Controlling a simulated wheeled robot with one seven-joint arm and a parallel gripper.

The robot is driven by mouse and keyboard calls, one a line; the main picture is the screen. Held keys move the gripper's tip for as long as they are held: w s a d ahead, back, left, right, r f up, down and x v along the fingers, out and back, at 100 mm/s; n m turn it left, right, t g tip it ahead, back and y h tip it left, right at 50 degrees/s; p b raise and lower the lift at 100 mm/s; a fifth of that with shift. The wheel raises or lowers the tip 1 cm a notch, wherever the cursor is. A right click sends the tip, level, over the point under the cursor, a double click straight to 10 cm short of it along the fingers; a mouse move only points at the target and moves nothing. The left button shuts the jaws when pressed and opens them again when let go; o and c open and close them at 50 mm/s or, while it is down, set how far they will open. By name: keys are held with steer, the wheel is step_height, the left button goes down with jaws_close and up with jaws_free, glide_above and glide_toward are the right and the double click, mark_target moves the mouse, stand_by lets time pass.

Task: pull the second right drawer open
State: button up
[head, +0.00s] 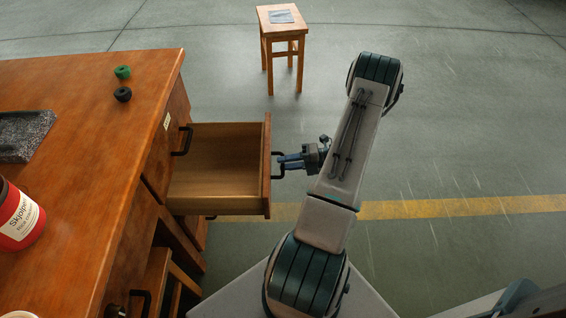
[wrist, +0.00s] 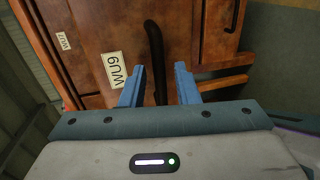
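A wooden drawer (head: 215,185) on the right side of the desk stands pulled well out, and its inside looks empty. Its front has a black bar handle (head: 277,165). In the wrist view the handle (wrist: 154,50) runs beside a white label reading "WU9" (wrist: 115,70). My gripper (head: 288,161) is at this handle, with its blue fingers (wrist: 160,72) on either side of the bar. Gaps show between the bar and the fingertips, so the fingers look open around it. Whether the handle touches either finger is hard to tell.
Another drawer's handle (head: 183,140) shows on the desk front above the open drawer. The desk top (head: 95,130) holds a red tub (head: 15,222), a stone tray (head: 22,135) and green (head: 122,72) and black (head: 123,94) rings. A stool (head: 282,30) stands beyond.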

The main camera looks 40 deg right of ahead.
steer(key=p+v, duration=0.1)
steer(key=v, duration=1.1)
steer(key=shift+p, duration=0.3)
steer(key=w+a+r+n+g+h+p, duration=0.1)
steer(key=w+a+r+n+g+p, duration=0.2)
steer(key=a+r+n, duration=0.55)
steer(key=w+a+r+n+g+h+p, duration=0.1)
steer(key=a+r+n+g+h+p, duration=0.25)
steer(key=r, duration=0.75)
steer(key=w+a+r+n+g+p, duration=0.2)
steer(key=a+r+n+g+p, duration=0.15)
steer(key=a+r+n, duration=0.4)
steer(key=s+a+r+n+t+h+p, duration=0.1)
steer(key=s+a+r+n+h+p, duration=0.1)
steer(key=r+n, duration=0.5)
steer(key=s+a+r+n+t+h+p, duration=0.1)
steer(key=s+a+r+n+h+p, duration=0.2)
steer(key=s+a+r+n+p, duration=0.2)
steer(key=s+a+r+n+t+h+p, duration=0.1)
steer(key=s+a+r+n+h+p, duration=0.2)
steer(key=a+r+n+p, duration=0.3)
step_height(320, 180, up, 8)
steer(key=n, duration=0.5)
steer(key=shift+f+t, duration=0.25)
steer(key=shift+t, duration=0.05)
steer(key=shift+s+a+n, duration=0.1)
steer(key=shift+s+n, duration=0.05)
steer(key=shift+n, duration=0.1)
